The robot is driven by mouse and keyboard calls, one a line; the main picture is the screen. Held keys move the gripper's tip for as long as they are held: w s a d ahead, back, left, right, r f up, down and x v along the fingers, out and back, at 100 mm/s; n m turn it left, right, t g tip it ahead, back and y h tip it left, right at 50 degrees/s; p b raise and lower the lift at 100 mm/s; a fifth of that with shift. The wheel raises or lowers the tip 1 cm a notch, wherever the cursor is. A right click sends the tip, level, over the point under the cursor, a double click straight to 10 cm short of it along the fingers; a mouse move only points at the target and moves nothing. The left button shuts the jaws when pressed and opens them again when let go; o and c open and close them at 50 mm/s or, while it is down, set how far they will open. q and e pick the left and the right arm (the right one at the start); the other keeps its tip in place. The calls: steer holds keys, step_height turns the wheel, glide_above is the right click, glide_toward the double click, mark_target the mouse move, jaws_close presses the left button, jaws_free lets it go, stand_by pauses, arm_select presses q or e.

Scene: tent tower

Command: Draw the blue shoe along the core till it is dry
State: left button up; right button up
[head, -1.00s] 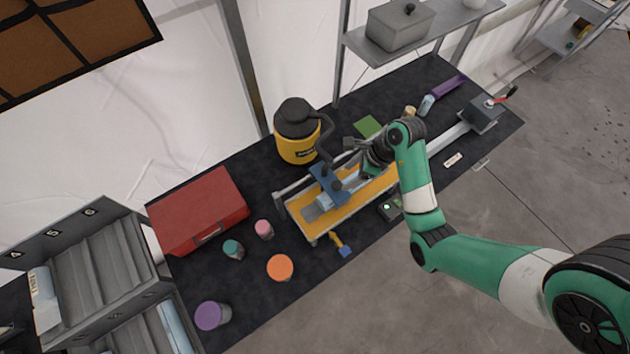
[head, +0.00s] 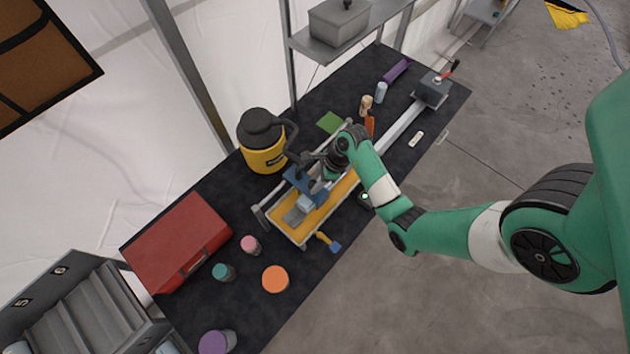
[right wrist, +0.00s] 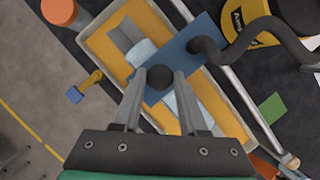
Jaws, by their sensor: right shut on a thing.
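The blue shoe (head: 299,180) is a flat blue plate lying across the core, with a black knob and a dark hose on it. The core (head: 294,215) is a long grey piece lying in the yellow tray (head: 287,226). In the right wrist view the core (right wrist: 122,38) is dull grey at its upper end and pale bluish close to the shoe (right wrist: 180,58) on both sides. My right gripper (right wrist: 158,78) is shut on the shoe's black knob. It also shows in the head view (head: 318,172), partly hidden by my wrist. My left gripper is not in view.
The yellow and black vacuum (head: 262,143) stands behind the tray, its hose reaching the shoe. A red toolbox (head: 178,243) and several coloured jars stand at left. A grey rail with a winch (head: 432,89) extends right. A blue-ended yellow tool (head: 329,242) lies in front.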

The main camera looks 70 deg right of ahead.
jaws_close()
steer(key=shift+w, duration=0.1)
stand_by(0.8)
